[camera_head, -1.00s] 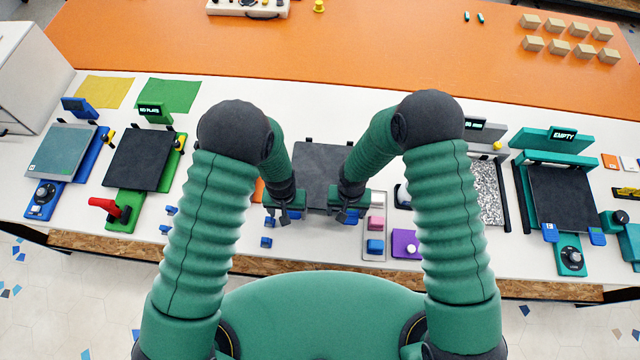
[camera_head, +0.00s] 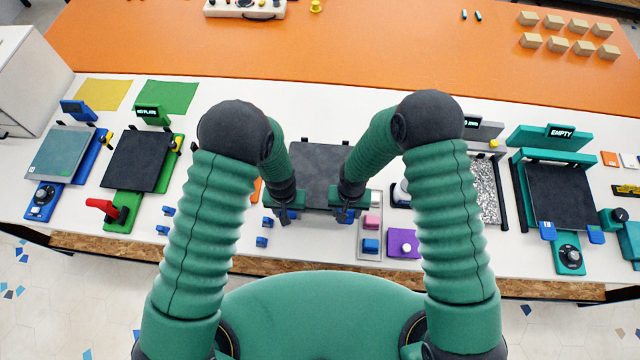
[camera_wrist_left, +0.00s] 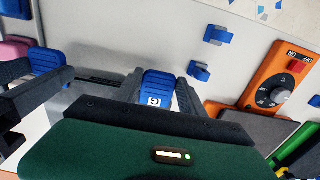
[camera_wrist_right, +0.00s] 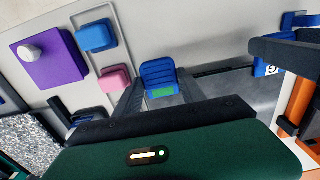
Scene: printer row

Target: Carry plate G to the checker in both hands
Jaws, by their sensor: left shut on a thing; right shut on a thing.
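Plate G (camera_head: 317,165) is a dark grey plate with blue tabs on its near edge, in the middle of the white table. My left gripper (camera_head: 286,208) is shut on its left tab. In the left wrist view this blue tab, marked G (camera_wrist_left: 157,90), sits between the fingers. My right gripper (camera_head: 345,207) is shut on its right tab, a blue tab with a green patch (camera_wrist_right: 159,80) in the right wrist view. My arms and grippers cover the plate's sides. An orange device (camera_wrist_left: 272,88) with a dial and small labels stands beside the plate, mostly hidden behind my left arm in the head view.
A blue stand (camera_head: 42,195) and a green stand (camera_head: 125,205) are at left. A teal stand (camera_head: 571,255) with an EMPTY display is at right, holding a dark plate (camera_head: 562,192). A purple block (camera_head: 403,243) and a tray (camera_head: 370,252) with pink and blue blocks lie close right of the plate.

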